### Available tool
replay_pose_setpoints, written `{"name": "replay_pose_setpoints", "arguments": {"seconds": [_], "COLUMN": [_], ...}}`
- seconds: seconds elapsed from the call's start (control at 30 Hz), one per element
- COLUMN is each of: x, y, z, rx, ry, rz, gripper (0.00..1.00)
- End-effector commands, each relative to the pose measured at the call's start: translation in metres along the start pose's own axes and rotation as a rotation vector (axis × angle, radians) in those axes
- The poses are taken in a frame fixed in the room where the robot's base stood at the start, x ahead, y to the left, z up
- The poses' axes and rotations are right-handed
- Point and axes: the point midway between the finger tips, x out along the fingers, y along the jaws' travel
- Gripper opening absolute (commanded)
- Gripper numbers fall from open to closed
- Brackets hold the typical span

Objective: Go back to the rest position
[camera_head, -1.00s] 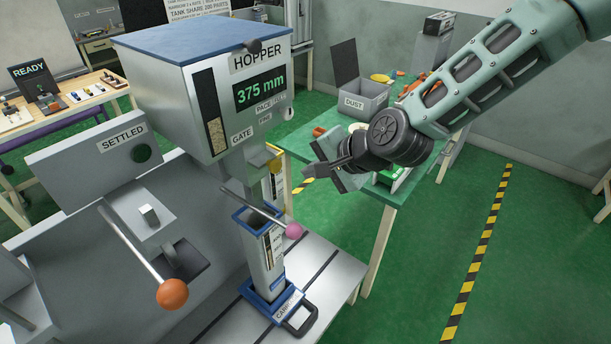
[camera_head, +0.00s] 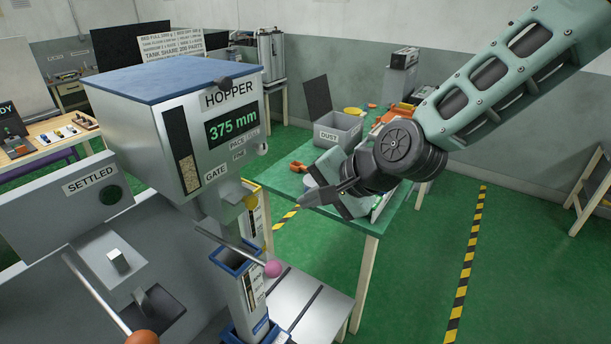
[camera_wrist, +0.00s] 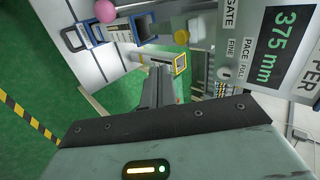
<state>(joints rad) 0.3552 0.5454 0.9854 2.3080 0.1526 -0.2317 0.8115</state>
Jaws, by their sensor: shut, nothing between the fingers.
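My gripper (camera_head: 322,197) is shut and empty, held in the air to the right of the hopper (camera_head: 180,130) and in front of the green table. In the wrist view its closed fingers (camera_wrist: 158,85) point toward the gate area below the hopper, apart from everything. The hopper's display (camera_head: 233,127) reads 375 mm. Below the hopper stands a blue-rimmed column (camera_head: 237,262), and a lever with a pink knob (camera_head: 272,268) crosses in front of it. The pink knob also shows in the wrist view (camera_wrist: 104,11).
The green table (camera_head: 375,215) carries a grey DUST box (camera_head: 338,130) and small tools. A panel labelled SETTLED (camera_head: 60,205) and a lever with an orange knob (camera_head: 142,337) stand at the left. Green floor (camera_head: 420,270) at the right is open, with a striped line.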

Motion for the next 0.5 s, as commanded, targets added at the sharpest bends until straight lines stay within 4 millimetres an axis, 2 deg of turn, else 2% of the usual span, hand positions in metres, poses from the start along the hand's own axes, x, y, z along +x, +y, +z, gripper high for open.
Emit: {"name": "replay_pose_setpoints", "arguments": {"seconds": [0.13, 0.23, 0.4, 0.5], "x": [0.0, -0.012, -0.057, -0.085], "y": [0.034, 0.071, 0.128, 0.151], "z": [0.036, 0.068, 0.106, 0.12], "rx": [-0.222, -0.466, -0.845, -1.002], "ry": [-0.063, -0.139, -0.294, -0.383], "rz": [0.134, 0.279, 0.491, 0.567], "gripper": [0.0, 0.0, 0.0, 0.0]}}
